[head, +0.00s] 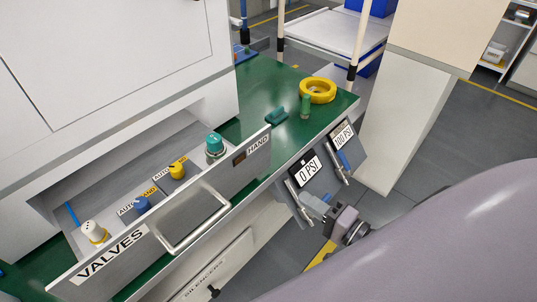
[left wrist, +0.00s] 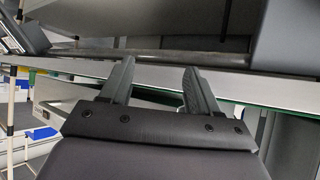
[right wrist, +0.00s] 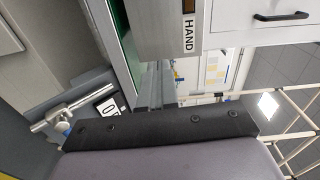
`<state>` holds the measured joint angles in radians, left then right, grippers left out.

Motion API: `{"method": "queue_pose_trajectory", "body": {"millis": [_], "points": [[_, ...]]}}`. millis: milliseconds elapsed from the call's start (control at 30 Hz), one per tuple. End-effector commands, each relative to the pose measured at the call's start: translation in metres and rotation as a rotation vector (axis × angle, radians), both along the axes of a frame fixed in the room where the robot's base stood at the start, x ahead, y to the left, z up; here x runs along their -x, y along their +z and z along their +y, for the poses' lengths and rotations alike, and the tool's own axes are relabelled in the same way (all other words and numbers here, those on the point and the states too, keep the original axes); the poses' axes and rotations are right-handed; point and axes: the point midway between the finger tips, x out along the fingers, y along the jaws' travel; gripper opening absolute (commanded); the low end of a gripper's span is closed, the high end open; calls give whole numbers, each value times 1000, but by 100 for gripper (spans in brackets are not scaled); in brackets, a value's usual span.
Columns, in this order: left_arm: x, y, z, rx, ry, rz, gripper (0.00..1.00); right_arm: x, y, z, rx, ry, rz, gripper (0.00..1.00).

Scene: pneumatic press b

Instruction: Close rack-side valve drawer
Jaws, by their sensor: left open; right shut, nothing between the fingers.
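The valve drawer stands open in the head view, its grey front (head: 215,185) labelled VALVES and HAND, with a silver bar handle (head: 198,228). Inside are a white knob, a blue knob (head: 141,205), a yellow knob (head: 177,170) and a teal knob (head: 215,145). My right gripper (head: 317,207) is shut and empty, right of and below the drawer's HAND end, by the gauge plates. In the right wrist view its fingers (right wrist: 156,75) point past the HAND end (right wrist: 165,25). My left gripper (left wrist: 160,65) is open with nothing visibly held; the head view does not show it.
The 0 PSI plate (head: 308,172) and 100 PSI plate (head: 342,135) with silver levers are on the bench front. A yellow ring (head: 317,91) and green parts lie on the green benchtop (head: 270,85). A SILENCERS drawer (head: 215,270) lies below. My arm covers the lower right.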

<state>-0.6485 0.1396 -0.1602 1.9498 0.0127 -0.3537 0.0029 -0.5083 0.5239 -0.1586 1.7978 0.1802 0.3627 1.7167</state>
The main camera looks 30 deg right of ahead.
Motion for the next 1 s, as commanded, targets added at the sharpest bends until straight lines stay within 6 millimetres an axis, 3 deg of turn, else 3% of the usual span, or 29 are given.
{"method": "queue_pose_trajectory", "body": {"millis": [367,1000], "points": [[0,-1,0,0,0,1,61,-17,4,3,-58,6,-4,0],[0,-2,1,-1,1,2,61,-108,4,37,-54,6,-3,0]]}}
